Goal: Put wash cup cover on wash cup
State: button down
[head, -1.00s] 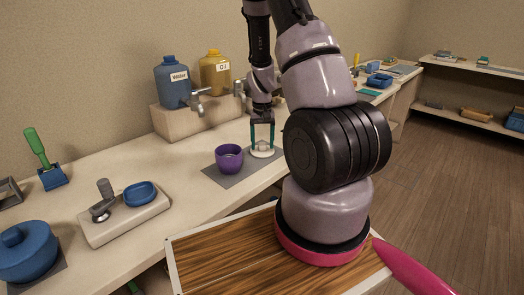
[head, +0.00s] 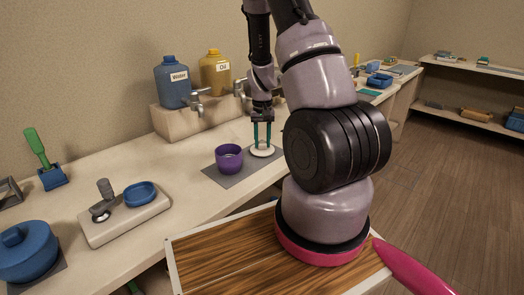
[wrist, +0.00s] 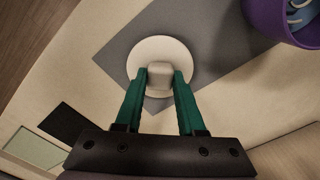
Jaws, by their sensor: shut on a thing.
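The wash cup is the purple cup (head: 229,158), upright on a grey mat on the counter. In the wrist view the purple cup (wrist: 268,20) is at the top right, with something bluish inside. The wash cup cover (head: 263,151) is a white disc just right of the cup, apart from it. In the wrist view the cover (wrist: 143,58) has a raised square knob. My gripper (wrist: 160,77) has green fingers shut on the knob from both sides. In the head view my gripper (head: 262,138) points straight down over the cover. Whether the cover touches the mat is unclear.
The grey mat (head: 212,172) lies under the cup. Blue Water (head: 173,82) and yellow Oil (head: 215,73) jugs stand on a raised block behind. A white stand with a blue bowl (head: 139,194) is at the left. Counter between stand and mat is clear.

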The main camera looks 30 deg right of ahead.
jog(key=shift+r, duration=0.2)
jog(key=shift+r, duration=1.6)
jog(key=shift+r, duration=0.1)
jog(key=shift+r, duration=4.15)
jog(key=s+a+f, duration=0.1)
jog(key=s+a, duration=0.1)
jog(key=a, duration=0.5)
jog(key=s+a+f+m, duration=0.1)
jog(key=s+a+f, duration=0.1)
jog(key=a, duration=0.5)
jog(key=shift+s+a+f, duration=0.15)
jog(key=shift+s+a, duration=0.25)
jog(key=shift+s, duration=0.2)
jog(key=shift+f, duration=0.35)
jog(key=shift+f, duration=0.6)
